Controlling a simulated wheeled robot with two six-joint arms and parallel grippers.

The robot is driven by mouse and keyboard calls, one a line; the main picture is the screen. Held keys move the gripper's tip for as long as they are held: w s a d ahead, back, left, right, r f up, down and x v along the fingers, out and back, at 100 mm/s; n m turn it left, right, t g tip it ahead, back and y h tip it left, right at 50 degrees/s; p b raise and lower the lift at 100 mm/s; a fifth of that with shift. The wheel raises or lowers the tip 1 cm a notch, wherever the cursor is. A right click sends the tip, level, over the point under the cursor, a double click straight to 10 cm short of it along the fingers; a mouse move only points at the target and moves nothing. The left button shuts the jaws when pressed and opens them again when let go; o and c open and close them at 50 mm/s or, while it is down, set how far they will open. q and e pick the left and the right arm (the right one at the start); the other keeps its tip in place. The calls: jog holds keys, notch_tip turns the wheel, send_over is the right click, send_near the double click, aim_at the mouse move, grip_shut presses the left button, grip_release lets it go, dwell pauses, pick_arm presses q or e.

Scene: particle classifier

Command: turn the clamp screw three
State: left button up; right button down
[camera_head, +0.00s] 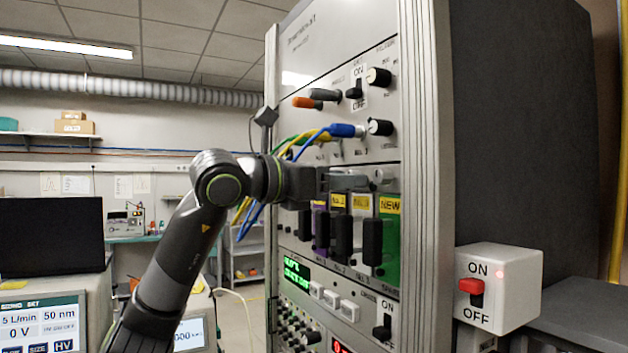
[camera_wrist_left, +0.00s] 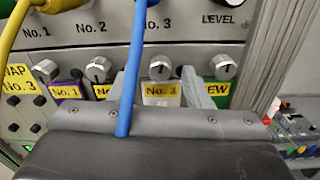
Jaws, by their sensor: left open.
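Clamp screw three (camera_wrist_left: 160,66) is a silver knob above the pale module with the yellow No. 3 label (camera_wrist_left: 161,90). My left gripper (camera_wrist_left: 155,76) is open, with one finger on each side of this screw. Whether the fingers touch it I cannot tell. In the head view the left gripper (camera_head: 352,180) reaches the rack front from the left and hides the screw. Other silver clamp screws sit left of it (camera_wrist_left: 98,68) and right of it (camera_wrist_left: 224,68). My right gripper is not in view.
A blue cable (camera_wrist_left: 132,75) hangs in front of the panel, close beside the left finger and across the gripper body. A yellow cable (camera_wrist_left: 14,28) is further left. Black module handles (camera_head: 343,235) stick out below. A white switch box (camera_head: 510,280) is on the rack's right side.

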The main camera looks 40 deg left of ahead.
pick_arm(q)
jog(key=b+v, duration=0.8)
jog(key=v, duration=0.9)
jog(key=shift+b, duration=0.35)
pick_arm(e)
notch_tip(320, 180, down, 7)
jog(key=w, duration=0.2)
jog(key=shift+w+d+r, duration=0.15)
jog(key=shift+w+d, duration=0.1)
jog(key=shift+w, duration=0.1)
pick_arm(q)
jog(key=shift+a, duration=0.1)
